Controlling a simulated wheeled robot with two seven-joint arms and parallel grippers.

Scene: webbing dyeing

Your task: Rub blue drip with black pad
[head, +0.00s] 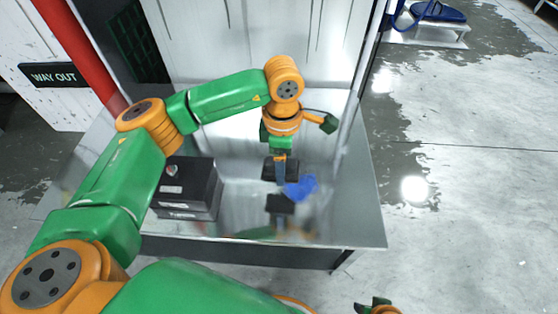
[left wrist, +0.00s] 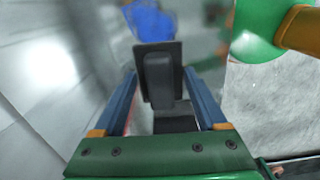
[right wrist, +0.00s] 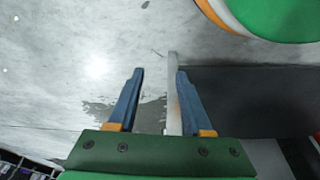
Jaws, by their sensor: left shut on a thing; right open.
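The blue drip (head: 305,184) is a smeared blue patch on the shiny metal table, just right of my left gripper (head: 280,175) in the head view. It also shows beyond the pad at the top of the left wrist view (left wrist: 150,20). The black pad (head: 292,169) is between my left fingers, which are shut on it; the left wrist view shows its dark plate and block (left wrist: 174,57). The pad appears slightly above the table, beside the drip. A second dark patch below looks like its reflection. My right gripper (right wrist: 155,75) is open and empty, low at the right.
A black box (head: 188,187) with pale labels stands left of the pad on the table (head: 355,215). A pale streaked panel (head: 230,45) rises behind. The table's right side is clear. A small stand with a blue item (head: 438,12) is far right.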

